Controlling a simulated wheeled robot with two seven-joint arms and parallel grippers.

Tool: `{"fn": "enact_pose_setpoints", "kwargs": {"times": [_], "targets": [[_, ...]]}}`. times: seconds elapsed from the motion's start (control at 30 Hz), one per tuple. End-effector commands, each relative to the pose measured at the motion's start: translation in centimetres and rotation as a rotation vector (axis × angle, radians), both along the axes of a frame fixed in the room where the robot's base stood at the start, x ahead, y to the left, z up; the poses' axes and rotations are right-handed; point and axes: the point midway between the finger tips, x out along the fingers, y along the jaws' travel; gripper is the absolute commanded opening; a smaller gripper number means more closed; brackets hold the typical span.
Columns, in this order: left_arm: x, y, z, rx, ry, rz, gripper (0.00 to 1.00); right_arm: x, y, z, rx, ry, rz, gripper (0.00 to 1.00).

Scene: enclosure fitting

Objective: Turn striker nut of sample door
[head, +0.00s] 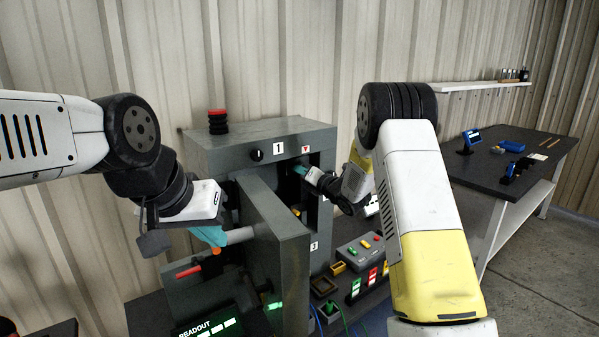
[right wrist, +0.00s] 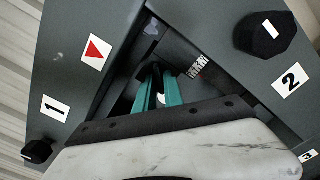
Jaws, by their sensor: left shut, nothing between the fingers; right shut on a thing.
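The grey enclosure (head: 220,152) stands on the bench with its thick sample door (head: 275,215) swung open toward me. My right gripper (head: 301,171) reaches into the opening beside the red triangle label. In the right wrist view its teal fingers (right wrist: 157,88) are shut on a small dark part at the striker, probably the striker nut (right wrist: 152,70). Most of that part is hidden by the fingers and shadow. My left gripper (head: 210,236) is shut and empty at the door's left side, close to a pale rod-like handle (head: 240,236); I cannot tell whether they touch.
Black knobs sit by label 1 (right wrist: 38,151) and label 2 (right wrist: 268,32). A control box (head: 360,252) with coloured buttons and small bins stand right of the door. A readout panel (head: 210,325) is at the front. A dark side table (head: 505,160) stands at right.

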Motion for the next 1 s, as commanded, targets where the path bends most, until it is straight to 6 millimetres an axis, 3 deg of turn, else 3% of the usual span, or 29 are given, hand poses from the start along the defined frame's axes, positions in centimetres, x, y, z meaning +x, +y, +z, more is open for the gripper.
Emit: {"fn": "enact_pose_setpoints", "kwargs": {"times": [0.3,0.83,0.87,0.9,0.97,1.0], "targets": [[0.0,0.0,0.0,0.0,0.0,0.0,0.0,-0.05,0.0,-0.3,-0.1,-0.065,0.001,0.0],[0.0,0.0,0.0,0.0,0.0,0.0,0.0,-0.05,-0.05,-0.34,-0.119,-0.078,0.0,0.0],[0.0,0.0,0.0,0.0,0.0,0.0,0.0,-0.05,-0.05,-0.35,-0.119,-0.078,0.0,0.15],[0.0,0.0,0.0,0.0,0.0,0.0,0.0,-0.05,-0.05,-0.34,-0.118,-0.078,0.0,0.22],[0.0,0.0,0.0,0.0,0.0,0.0,0.0,-0.04,-0.06,-0.3,-0.117,-0.079,0.0,0.32],[0.0,0.0,0.0,0.0,0.0,0.0,0.0,-0.03,-0.06,-0.27,-0.118,-0.079,0.0,0.32]]}}
